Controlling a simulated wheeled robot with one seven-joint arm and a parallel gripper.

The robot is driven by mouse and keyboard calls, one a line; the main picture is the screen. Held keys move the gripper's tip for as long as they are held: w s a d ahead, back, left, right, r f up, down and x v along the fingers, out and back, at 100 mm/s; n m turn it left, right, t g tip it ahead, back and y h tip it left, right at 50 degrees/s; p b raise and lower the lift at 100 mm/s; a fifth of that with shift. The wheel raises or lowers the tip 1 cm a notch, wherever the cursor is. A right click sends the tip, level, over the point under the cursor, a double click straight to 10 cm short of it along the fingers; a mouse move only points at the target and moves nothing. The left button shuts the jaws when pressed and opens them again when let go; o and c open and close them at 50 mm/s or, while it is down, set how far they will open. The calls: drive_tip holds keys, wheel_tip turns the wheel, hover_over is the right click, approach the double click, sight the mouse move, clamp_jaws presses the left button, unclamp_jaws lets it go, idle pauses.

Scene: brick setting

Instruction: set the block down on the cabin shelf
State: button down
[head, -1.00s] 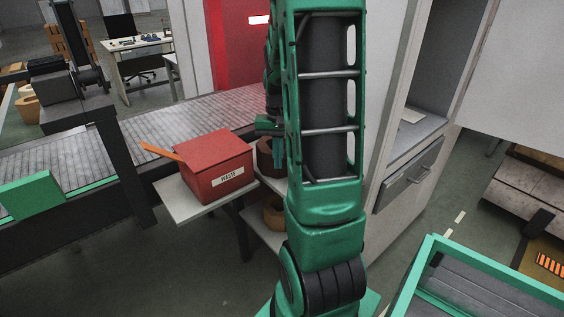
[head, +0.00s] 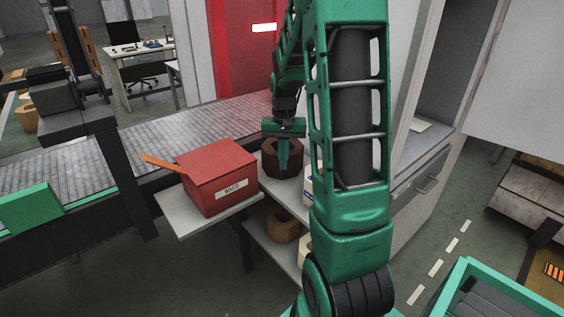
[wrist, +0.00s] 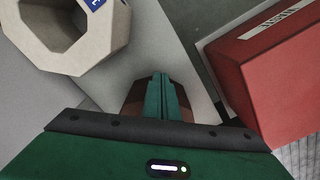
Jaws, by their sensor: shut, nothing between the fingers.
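My gripper (head: 284,166) is shut and empty, with its fingers pointing down at a dark brown, many-sided hollow block (head: 296,160) on a pale shelf unit. In the wrist view the shut fingers (wrist: 161,78) cover the middle of the brown block (wrist: 139,93); I cannot tell whether they touch it. A pale hollow block (wrist: 27,48) with a blue label stands beside it; in the head view my arm hides most of it. I cannot tell which block the task means. A grey ledge (head: 408,141) inside the pale cabin at the right may be the cabin shelf.
A red waste box (head: 214,180) stands on the shelf unit's left board (head: 205,227), close to my gripper. A tan hollow block (head: 283,224) is on the lower shelf. A conveyor (head: 190,129) runs behind. A green-rimmed tray (head: 474,275) is at the lower right.

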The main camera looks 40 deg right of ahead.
drive_tip(key=s+a, duration=0.2)
drive_tip(key=shift+s+a, duration=0.25)
drive_tip(key=shift+a, duration=0.1)
wheel_tip(320, 180, up, 10)
drive_tip(key=shift+a, duration=0.1)
drive_tip(key=s+a+f+n, duration=0.1)
drive_tip(key=s+a, duration=0.4)
drive_tip(key=s, duration=0.6)
drive_tip(key=s+a+f+n, duration=0.1)
drive_tip(key=s+a, duration=0.4)
drive_tip(key=s, duration=0.6)
drive_tip(key=shift+a+n, duration=0.3)
drive_tip(key=shift+n, duration=0.2)
